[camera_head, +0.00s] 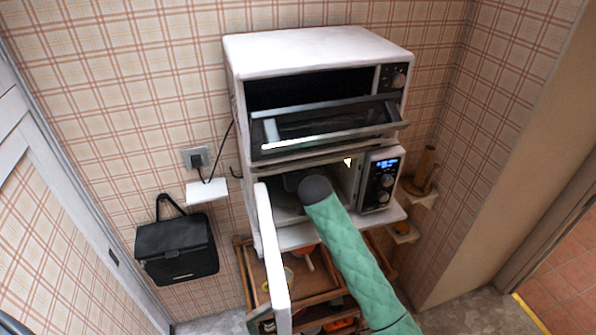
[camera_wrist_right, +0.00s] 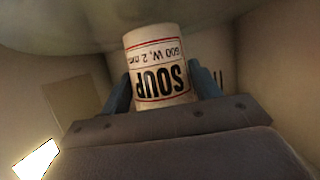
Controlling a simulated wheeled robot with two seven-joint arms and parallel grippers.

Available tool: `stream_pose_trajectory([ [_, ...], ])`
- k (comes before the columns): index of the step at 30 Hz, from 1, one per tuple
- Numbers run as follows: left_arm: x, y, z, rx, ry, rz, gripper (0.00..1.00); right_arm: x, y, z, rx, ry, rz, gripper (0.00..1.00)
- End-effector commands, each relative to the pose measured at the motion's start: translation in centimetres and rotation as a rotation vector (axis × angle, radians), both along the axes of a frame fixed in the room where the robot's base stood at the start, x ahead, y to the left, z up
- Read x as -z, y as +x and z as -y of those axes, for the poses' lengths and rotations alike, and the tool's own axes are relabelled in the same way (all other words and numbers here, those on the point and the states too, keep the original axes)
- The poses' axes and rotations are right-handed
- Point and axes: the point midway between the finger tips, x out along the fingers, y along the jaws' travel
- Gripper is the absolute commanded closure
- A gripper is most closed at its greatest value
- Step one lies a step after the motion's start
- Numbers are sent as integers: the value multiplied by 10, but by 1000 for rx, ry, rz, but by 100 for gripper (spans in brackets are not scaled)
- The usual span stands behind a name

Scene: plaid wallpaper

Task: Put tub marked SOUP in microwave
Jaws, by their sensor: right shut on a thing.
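The tub marked SOUP (camera_wrist_right: 158,66) is a white cylinder with red lines and black lettering, upside down in the right wrist view. My right gripper (camera_wrist_right: 162,88) is shut on it, one blue-grey finger on each side. In the head view my right arm, in a green quilted sleeve, reaches into the open lower microwave (camera_head: 380,185); the gripper and tub are hidden there behind its dark wrist. The microwave's white door (camera_head: 272,255) stands swung out to the left. My left gripper is not in view.
A white oven (camera_head: 315,45) with its glass door tilted open sits above the microwave. A wooden rack (camera_head: 245,270) with several items is below. A black bag (camera_head: 176,250) hangs at left; small shelves (camera_head: 418,193) are at right.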

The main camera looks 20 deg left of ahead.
Motion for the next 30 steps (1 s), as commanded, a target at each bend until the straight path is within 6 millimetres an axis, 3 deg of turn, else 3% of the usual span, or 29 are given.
stream_pose_trajectory([
  [30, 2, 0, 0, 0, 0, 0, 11, 6, 0, 0, 0, 1, 1, 67],
])
